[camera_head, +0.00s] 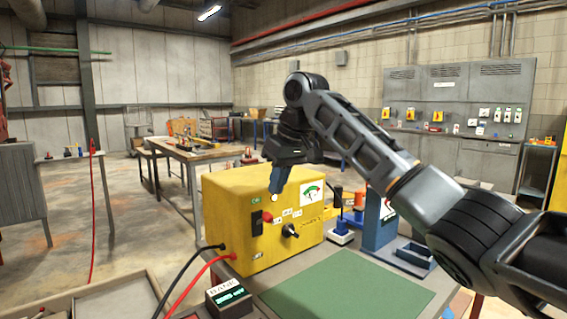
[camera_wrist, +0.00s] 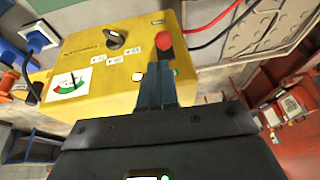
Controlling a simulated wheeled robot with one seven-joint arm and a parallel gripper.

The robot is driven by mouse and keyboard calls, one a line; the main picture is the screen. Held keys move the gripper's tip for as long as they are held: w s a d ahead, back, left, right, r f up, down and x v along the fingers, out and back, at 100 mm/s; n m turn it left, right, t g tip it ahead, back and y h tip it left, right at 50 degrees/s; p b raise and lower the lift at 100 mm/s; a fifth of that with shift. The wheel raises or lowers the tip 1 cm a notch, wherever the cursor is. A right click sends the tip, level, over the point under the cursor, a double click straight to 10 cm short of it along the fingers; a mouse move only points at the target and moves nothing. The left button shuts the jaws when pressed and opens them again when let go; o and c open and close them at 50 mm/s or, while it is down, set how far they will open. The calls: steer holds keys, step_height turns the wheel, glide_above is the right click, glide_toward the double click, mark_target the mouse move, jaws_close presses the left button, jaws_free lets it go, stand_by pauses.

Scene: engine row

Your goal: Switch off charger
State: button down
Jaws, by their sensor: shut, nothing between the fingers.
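The charger (camera_head: 225,205) is a yellow box standing on the bench; its yellow face also fills the upper left of the wrist view (camera_wrist: 100,72). In the head view a dark switch (camera_head: 256,226) sits at the left of its front under a small green label (camera_head: 256,200). A red knob (camera_head: 267,217) is beside the switch, and a black rotary knob (camera_head: 290,231) is further right. My gripper (camera_head: 276,190) is shut and empty, fingers pointing down at the upper front of the charger. In the wrist view the fingertips (camera_wrist: 155,75) are just below the red knob (camera_wrist: 164,41) and hide part of the panel; contact is unclear.
Black and red cables (camera_head: 205,270) run from the charger's lower left. A small display box (camera_head: 228,297) stands in front, beside a green mat (camera_head: 345,290). A blue stand (camera_head: 378,222) and blue plug (camera_head: 341,235) are to the right. My arm crosses the right side.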

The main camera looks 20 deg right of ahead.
glide_above(263, 220)
steer(key=s+d, duration=0.2)
steer(key=shift+a+f, duration=0.1)
steer(key=shift+f, duration=2.1)
steer(key=shift+f, duration=0.1)
